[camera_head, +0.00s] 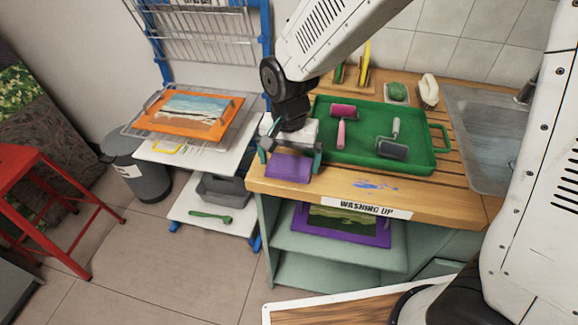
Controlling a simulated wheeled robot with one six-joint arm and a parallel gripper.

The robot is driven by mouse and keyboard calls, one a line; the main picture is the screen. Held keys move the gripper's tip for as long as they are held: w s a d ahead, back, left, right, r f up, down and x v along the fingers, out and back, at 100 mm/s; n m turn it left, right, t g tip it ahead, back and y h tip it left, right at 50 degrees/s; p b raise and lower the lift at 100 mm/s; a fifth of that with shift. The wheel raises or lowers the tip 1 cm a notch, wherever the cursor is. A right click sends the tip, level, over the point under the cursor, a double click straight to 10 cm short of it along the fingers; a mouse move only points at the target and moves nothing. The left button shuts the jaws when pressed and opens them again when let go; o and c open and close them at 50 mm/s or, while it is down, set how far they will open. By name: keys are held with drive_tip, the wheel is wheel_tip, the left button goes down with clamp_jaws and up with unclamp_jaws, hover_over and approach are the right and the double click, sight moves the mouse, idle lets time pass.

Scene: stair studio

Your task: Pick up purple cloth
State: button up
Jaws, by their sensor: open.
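The purple cloth (289,168) lies folded on the wooden counter (330,185), near its left front corner. My gripper (290,158) is directly above and around the cloth in the picture, with one finger at its left side and one at its right. The fingers are open. I cannot tell whether they touch the cloth or hover just over it. The gripper body hides the area behind the cloth.
A green tray (432,167) with a pink roller (343,112) and a grey roller (393,147) stands right of the gripper. A sink (480,135) is at the right. A rack with an orange-framed picture (158,125) stands left. The counter's front edge is close.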

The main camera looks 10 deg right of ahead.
sight(290, 166)
drive_tip(key=shift+f, duration=0.25)
drive_tip(key=c, duration=0.6)
drive_tip(key=shift+c, duration=0.5)
drive_tip(key=shift+r, duration=0.55)
drive_tip(key=r, duration=0.2)
drive_tip(key=shift+s+r, duration=0.35)
drive_tip(key=shift+s, duration=0.05)
drive_tip(key=s+d+r, duration=0.1)
drive_tip(key=s, duration=1.4)
drive_tip(key=shift+d+r, duration=0.15)
drive_tip(key=shift+d, duration=0.05)
drive_tip(key=shift+o, duration=0.7)
